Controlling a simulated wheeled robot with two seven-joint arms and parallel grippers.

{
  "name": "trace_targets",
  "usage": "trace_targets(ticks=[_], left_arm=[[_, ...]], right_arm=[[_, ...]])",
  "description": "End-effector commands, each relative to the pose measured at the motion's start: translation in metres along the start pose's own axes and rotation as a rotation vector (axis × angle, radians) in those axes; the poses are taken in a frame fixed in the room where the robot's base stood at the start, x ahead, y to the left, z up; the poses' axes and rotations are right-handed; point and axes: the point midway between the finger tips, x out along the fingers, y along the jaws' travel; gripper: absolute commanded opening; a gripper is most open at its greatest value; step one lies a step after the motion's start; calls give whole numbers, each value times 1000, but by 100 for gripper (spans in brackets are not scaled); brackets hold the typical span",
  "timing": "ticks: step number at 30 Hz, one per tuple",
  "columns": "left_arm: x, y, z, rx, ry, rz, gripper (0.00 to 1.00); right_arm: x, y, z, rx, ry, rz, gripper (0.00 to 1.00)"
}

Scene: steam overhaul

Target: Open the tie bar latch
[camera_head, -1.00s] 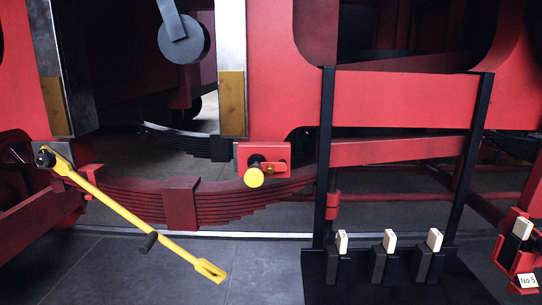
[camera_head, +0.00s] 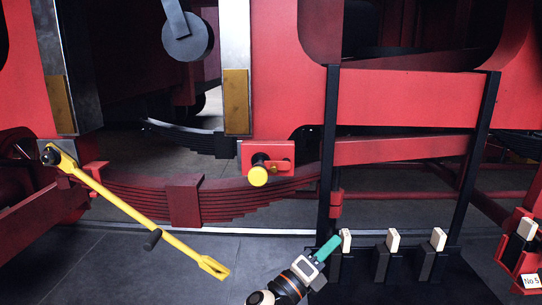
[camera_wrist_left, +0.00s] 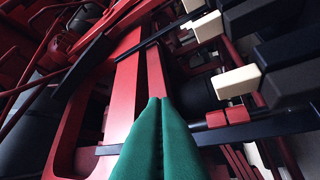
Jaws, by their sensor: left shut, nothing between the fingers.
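A red plate (camera_head: 282,152) with a round yellow-ended knob (camera_head: 258,176) and a small brass pin (camera_head: 274,168) sits on the red frame at the centre; it looks like the latch. My left gripper (camera_head: 337,238) reaches up from the bottom edge, right of and below the knob. Its teal fingers are closed together and empty. In the head view the tips overlap the leftmost white-topped block (camera_head: 346,238); I cannot tell whether they touch. In the left wrist view the shut fingers (camera_wrist_left: 160,101) point along red bars. My right gripper is not in view.
A yellow bar (camera_head: 125,208) with a dark handle slants down at the left. A dark stand (camera_head: 475,150) holds several white-topped blocks (camera_head: 393,240). A red holder marked No 5 (camera_head: 530,281) stands at the far right.

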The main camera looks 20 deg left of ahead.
Motion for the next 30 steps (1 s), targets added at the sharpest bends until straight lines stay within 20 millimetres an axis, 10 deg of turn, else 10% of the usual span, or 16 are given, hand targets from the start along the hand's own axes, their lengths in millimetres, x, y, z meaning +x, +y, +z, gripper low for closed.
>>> trace_targets(ticks=[3, 6, 11, 17, 18, 24, 30], left_arm=[[41, 92, 17, 549, -230, 313, 0], [51, 137, 38, 1023, -414, 545, 0], [51, 155, 38, 1773, -731, 835, 0], [46, 155, -58, 2560, -1288, 964, 0], [43, 159, -85, -2626, 1397, -934, 0], [19, 199, -194, -2150, 1486, -579, 0], [5, 220, -230, -1996, 1535, -472, 0]], right_arm=[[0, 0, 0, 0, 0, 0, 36], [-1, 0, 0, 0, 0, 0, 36], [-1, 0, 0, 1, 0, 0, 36], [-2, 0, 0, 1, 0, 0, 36], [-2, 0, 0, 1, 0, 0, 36], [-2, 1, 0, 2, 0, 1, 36], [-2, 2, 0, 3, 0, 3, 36]])
